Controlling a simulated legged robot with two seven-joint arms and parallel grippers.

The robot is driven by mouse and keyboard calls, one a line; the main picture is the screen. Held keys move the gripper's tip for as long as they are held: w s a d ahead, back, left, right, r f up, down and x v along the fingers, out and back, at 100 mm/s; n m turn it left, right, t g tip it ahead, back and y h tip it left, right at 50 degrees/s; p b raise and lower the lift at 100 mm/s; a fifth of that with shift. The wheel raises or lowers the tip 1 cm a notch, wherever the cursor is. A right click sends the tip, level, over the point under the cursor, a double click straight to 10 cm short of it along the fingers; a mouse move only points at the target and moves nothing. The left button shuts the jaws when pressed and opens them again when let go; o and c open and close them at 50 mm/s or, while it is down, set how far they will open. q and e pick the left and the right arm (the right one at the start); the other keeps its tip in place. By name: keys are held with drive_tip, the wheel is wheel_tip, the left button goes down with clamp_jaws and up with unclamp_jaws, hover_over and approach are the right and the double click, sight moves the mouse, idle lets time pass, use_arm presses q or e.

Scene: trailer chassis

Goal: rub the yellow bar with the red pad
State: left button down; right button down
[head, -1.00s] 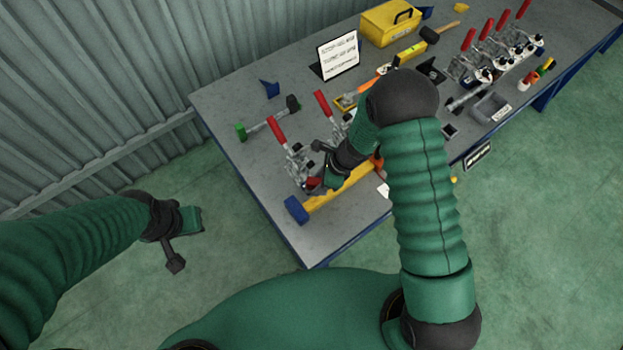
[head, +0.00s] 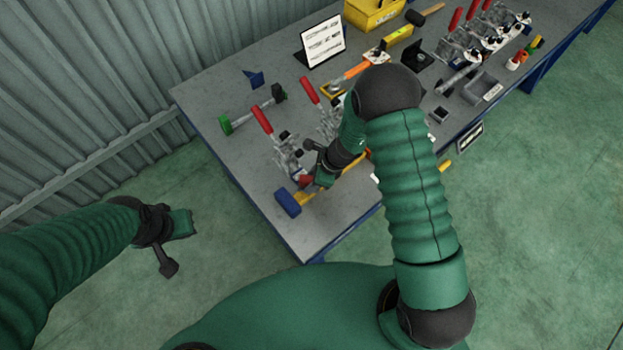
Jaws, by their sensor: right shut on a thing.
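The yellow bar (head: 302,198) lies along the near edge of the table, with a blue block (head: 288,202) at its left end. My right gripper (head: 314,181) is over the bar near that end and hides part of it. It is shut on the red pad (head: 305,181), of which only a small part shows. The pad looks to be at the bar, but I cannot tell whether they touch. My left gripper (head: 172,245) hangs over the floor left of the table, away from the bar; its opening is unclear.
Red-handled toggle clamps (head: 285,150) stand just behind the bar. A green-ended hammer (head: 252,110), a sign (head: 321,43) and a yellow toolbox (head: 372,14) are farther back. More clamps and a grey tray (head: 482,88) stand at the right. My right arm hides the table's middle.

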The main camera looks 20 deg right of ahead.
drive_tip(key=shift+f+b, duration=0.9)
idle(0.3)
